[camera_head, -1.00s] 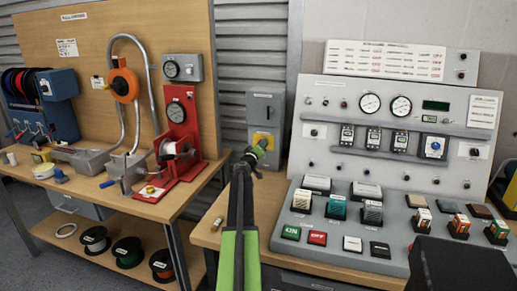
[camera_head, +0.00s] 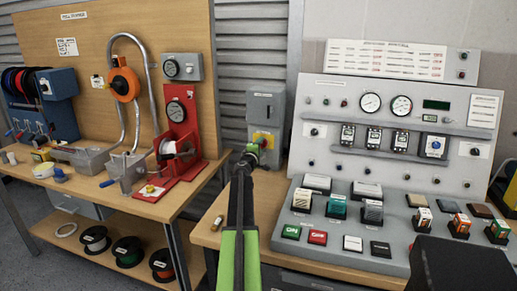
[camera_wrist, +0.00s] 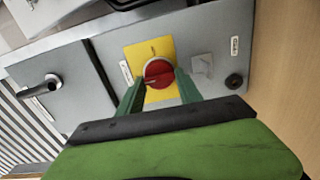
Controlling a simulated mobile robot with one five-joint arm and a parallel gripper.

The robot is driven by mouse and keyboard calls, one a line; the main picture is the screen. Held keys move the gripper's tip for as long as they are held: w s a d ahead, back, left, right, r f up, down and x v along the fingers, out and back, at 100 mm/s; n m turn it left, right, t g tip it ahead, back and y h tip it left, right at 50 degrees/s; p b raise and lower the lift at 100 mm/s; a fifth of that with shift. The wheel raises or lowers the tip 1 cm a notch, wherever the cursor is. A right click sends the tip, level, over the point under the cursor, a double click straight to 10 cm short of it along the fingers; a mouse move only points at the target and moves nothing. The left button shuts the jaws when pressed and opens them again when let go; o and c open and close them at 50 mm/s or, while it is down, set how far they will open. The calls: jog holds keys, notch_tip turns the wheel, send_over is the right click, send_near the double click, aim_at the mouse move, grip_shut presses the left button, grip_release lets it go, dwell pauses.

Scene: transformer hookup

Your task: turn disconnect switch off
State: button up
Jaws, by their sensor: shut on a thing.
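The disconnect switch is a grey box (camera_head: 265,106) standing at the left end of the right-hand bench. It has a yellow plate (camera_wrist: 164,49) on its front with a round red knob (camera_wrist: 158,72) in the middle. The plate and knob also show in the head view, partly covered by my gripper (camera_head: 255,149). In the wrist view my gripper (camera_wrist: 159,90) has one green finger on each side of the red knob and is shut on it. The knob's exact angle is hard to read.
A sloped grey control panel (camera_head: 340,230) with buttons, gauges and several blocks stands right of the switch. On the left is a wooden bench (camera_head: 100,175) with a red stand (camera_head: 182,120) and trays. A small cylinder (camera_head: 217,223) lies on the right bench's front left.

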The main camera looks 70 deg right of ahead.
jog(key=shift+s+d, duration=0.15)
jog(key=shift+s, duration=0.2)
jog(key=o, duration=1.4)
jog(key=shift+c, duration=0.2)
jog(key=shift+w, duration=0.15)
jog(key=a, duration=1.1)
jog(key=s+a, duration=0.1)
jog(key=a, duration=0.5)
jog(key=shift+a, duration=0.25)
